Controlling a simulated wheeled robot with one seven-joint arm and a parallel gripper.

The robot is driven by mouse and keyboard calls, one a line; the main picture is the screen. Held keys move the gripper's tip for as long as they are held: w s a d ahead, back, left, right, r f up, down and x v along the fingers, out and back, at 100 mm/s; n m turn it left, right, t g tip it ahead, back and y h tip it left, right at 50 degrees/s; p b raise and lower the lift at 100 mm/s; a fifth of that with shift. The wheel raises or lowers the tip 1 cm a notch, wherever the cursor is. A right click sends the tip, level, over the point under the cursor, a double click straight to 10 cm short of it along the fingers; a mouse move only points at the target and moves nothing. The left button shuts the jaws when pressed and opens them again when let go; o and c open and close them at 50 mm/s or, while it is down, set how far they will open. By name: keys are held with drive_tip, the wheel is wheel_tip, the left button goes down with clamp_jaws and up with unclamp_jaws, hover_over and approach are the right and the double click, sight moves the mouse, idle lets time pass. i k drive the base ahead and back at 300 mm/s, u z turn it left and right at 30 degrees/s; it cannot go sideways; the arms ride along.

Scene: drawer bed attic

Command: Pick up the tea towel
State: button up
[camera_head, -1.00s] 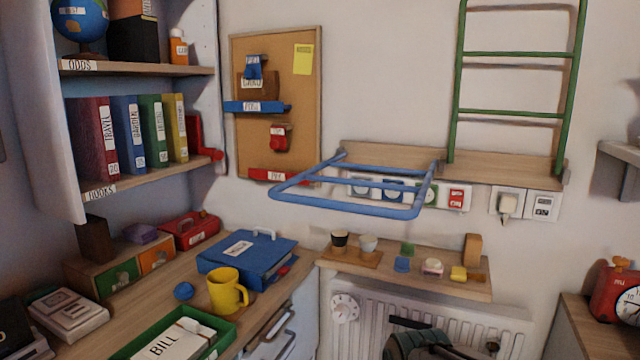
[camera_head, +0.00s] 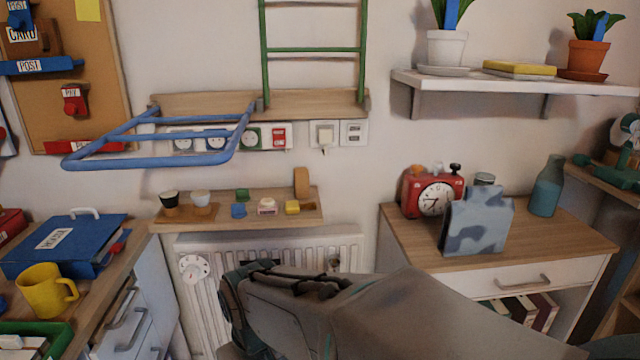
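A blue-grey, blotched, cloth-like thing (camera_head: 480,222) stands on the wooden top of the white cabinet at the right. It may be the tea towel, but I cannot tell for sure. It looks upright and folded or draped, and it partly covers the red alarm clock (camera_head: 428,194) behind it. My gripper's fingers do not show.
A blue rail frame (camera_head: 190,160) juts from the wall at the left. A narrow shelf (camera_head: 250,213) holds small items above the radiator (camera_head: 300,250). A teal bottle (camera_head: 547,187) stands right of the cloth. The cabinet top (camera_head: 565,240) is clear at front right. A white shelf (camera_head: 510,86) hangs above.

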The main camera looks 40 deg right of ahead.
sight(479, 223)
drive_tip(key=z, duration=1.5)
drive_tip(key=k, duration=0.45)
drive_tip(key=z, duration=0.5)
drive_tip(key=i, duration=0.45)
drive_tip(key=k, duration=0.4)
drive_tip(key=z, duration=0.5)
drive_tip(key=i, duration=1.15)
drive_tip(key=u, duration=0.9)
